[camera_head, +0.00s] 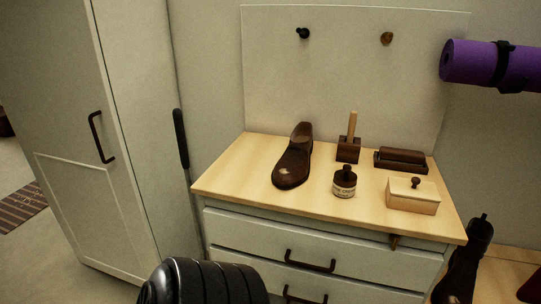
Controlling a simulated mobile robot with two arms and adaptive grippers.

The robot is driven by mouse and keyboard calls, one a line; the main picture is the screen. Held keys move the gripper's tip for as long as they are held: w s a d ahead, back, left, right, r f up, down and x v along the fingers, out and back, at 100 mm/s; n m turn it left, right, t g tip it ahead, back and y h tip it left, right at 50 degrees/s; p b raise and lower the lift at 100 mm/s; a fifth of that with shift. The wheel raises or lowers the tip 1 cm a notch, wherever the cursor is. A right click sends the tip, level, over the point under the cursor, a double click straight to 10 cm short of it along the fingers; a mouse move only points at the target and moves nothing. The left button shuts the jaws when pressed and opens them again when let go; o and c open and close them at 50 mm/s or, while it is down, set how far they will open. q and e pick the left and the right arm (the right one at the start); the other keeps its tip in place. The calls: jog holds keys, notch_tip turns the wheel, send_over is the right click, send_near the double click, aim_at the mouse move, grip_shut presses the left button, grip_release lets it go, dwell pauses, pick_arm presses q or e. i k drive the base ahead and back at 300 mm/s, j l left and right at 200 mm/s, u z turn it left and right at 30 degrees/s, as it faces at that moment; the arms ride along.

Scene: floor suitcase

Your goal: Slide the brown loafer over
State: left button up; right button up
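The brown loafer (293,159) stands upright on the light wooden top of the dresser (235,178), left of the middle. Its toe points toward me and slightly left, with a pale shiny patch on the toe. Its heel is toward the back panel. Bare wood lies to its left. Neither of my grippers can be made out in the head view, and nothing touches the loafer.
Right of the loafer stand a dark block with a wooden handle (349,142), a labelled jar (344,182), a dark brush (401,160) and a pale lidded box (412,195). A black ribbed object (205,282) rises at the bottom. A tall cabinet (85,130) stands left.

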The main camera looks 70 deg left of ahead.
aim_at(293, 168)
jog(key=u, duration=0.4)
jog(key=i+j+u, duration=0.1)
jog(key=u, duration=0.75)
jog(key=i+u, duration=0.1)
jog(key=u, duration=0.7)
jog(key=i+l+u, duration=0.2)
jog(key=i+l, duration=0.15)
jog(key=j+z, duration=0.55)
jog(key=z, duration=0.15)
jog(key=k+j+z, duration=0.15)
jog(key=z, duration=0.2)
jog(key=j, duration=0.05)
